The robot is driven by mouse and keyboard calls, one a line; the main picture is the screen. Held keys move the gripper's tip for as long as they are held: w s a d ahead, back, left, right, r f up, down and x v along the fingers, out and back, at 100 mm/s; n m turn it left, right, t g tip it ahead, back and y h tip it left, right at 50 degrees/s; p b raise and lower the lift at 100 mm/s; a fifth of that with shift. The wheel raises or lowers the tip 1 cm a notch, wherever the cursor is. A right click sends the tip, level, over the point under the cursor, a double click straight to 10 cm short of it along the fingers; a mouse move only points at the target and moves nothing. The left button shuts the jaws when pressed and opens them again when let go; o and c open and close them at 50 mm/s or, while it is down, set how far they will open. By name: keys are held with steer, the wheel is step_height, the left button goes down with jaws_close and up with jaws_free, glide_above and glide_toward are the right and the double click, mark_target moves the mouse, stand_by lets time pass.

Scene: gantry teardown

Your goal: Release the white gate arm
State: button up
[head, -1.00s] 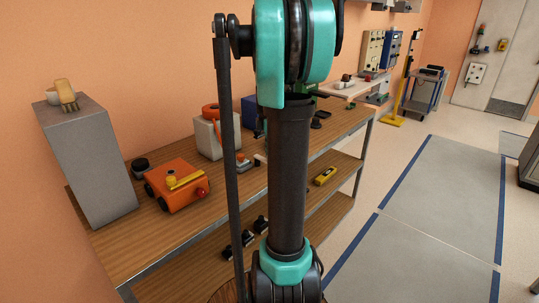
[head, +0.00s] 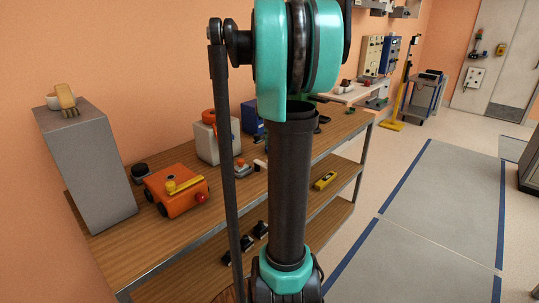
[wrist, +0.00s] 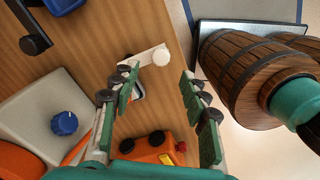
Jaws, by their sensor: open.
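The white gate arm (wrist: 143,58) shows in the wrist view as a short pale bar with a round white end, over the wooden bench top. In the head view a small white piece (head: 260,163), likely the same arm, shows just left of my arm's dark column. My gripper (wrist: 160,73) is open. Its two green-padded fingers stand on either side of the white arm's round end, with the bar running toward the left finger. I cannot tell how far the tips are above it. A small grey-rimmed device (wrist: 139,91) is partly hidden behind the left finger. The head view hides my gripper.
On the bench, an orange box (head: 177,190) with yellow and red parts and a white box (head: 212,142) stand left of the white arm. A grey block (head: 88,165) stands at the left end.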

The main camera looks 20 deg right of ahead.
step_height(320, 180, up, 5)
steer(key=shift+r, duration=0.1)
steer(key=shift+s, duration=0.1)
stand_by(0.6)
